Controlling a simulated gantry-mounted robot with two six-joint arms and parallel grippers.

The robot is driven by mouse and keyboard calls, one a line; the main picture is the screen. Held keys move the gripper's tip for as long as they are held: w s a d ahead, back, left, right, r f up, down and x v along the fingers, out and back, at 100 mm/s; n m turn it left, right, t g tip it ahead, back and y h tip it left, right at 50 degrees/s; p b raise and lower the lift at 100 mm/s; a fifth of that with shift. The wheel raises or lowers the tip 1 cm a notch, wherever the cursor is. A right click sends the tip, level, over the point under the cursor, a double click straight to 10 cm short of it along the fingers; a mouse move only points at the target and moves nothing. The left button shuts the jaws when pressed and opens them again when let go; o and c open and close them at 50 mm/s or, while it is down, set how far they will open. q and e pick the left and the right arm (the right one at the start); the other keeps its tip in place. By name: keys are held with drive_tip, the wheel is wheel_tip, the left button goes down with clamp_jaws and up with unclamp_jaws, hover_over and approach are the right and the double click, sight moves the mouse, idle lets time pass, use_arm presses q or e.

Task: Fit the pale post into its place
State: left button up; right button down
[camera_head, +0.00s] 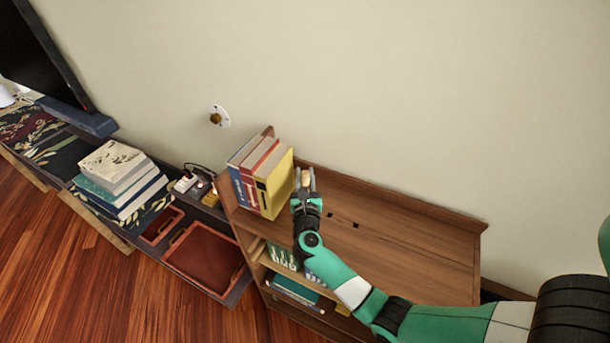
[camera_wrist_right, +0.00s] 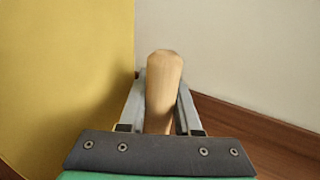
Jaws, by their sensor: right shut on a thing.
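The pale post (camera_wrist_right: 163,90) is a light wooden peg held between the two fingers of my right gripper (camera_wrist_right: 162,100) in the right wrist view. In the head view the post (camera_head: 305,178) shows as a small pale tip at the end of my right gripper (camera_head: 305,188). The gripper is shut on it, above the shelf top and just right of the yellow book. The post's lower end is hidden. Two small dark square holes (camera_head: 356,226) show in the wooden shelf top (camera_head: 410,235), to the right of the gripper. My left gripper is out of view.
Several upright books, the nearest yellow (camera_head: 275,184), stand at the shelf's left end, close beside the right gripper. A raised back edge (camera_head: 400,196) runs along the wall. The shelf top's right part is bare. A low unit with stacked books (camera_head: 120,180) and red trays (camera_head: 205,257) stands left.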

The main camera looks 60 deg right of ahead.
drive_tip(key=shift+f, duration=0.2)
drive_tip(key=c, duration=0.5)
unclamp_jaws()
drive_tip(key=v, duration=1.1)
drive_tip(key=shift+s+a, duration=0.15)
drive_tip(key=shift+a, duration=0.15)
